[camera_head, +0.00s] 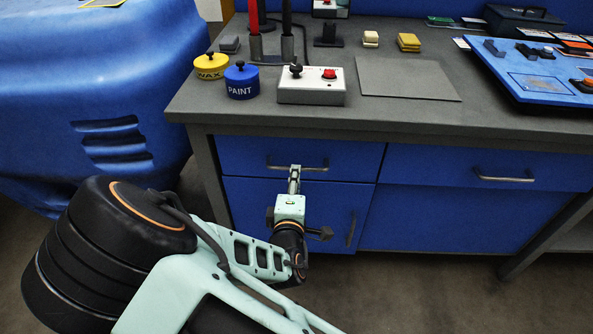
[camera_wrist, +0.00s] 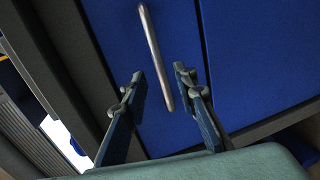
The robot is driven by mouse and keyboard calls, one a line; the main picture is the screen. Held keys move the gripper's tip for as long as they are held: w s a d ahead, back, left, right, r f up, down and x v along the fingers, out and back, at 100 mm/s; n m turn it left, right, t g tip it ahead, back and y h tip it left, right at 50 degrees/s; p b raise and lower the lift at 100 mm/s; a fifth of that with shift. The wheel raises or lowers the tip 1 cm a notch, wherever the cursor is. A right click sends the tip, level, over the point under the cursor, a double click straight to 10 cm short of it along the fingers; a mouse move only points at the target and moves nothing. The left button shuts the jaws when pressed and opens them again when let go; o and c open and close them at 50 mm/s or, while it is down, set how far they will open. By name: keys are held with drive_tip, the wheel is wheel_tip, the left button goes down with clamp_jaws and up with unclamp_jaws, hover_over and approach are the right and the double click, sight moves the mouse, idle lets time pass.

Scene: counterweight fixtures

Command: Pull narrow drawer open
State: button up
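The narrow drawer (camera_head: 240,152) is the blue upper-left front under the worktop, and it looks shut and flush. Its metal bar handle (camera_head: 275,164) runs level across the front. In the wrist view the handle (camera_wrist: 152,45) runs steeply down the blue drawer front (camera_wrist: 108,30). Its lower end lies between the two fingertips of my gripper (camera_wrist: 160,78). The fingers are apart, with a gap on both sides of the bar. I cannot tell the exact depth of the fingertips.
A wider drawer (camera_head: 430,177) with its own handle (camera_head: 503,178) is at the right. A cabinet door (camera_head: 345,200) is below the narrow drawer. The worktop (camera_head: 225,118) holds paint and wax pots, a switch box (camera_head: 311,92) and a blue panel (camera_head: 500,65). Floor in front is clear.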

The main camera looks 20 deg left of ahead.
drive_tip(key=b+x, duration=0.1)
drive_tip(key=x, duration=0.4)
drive_tip(key=shift+w, duration=0.25)
clamp_jaws()
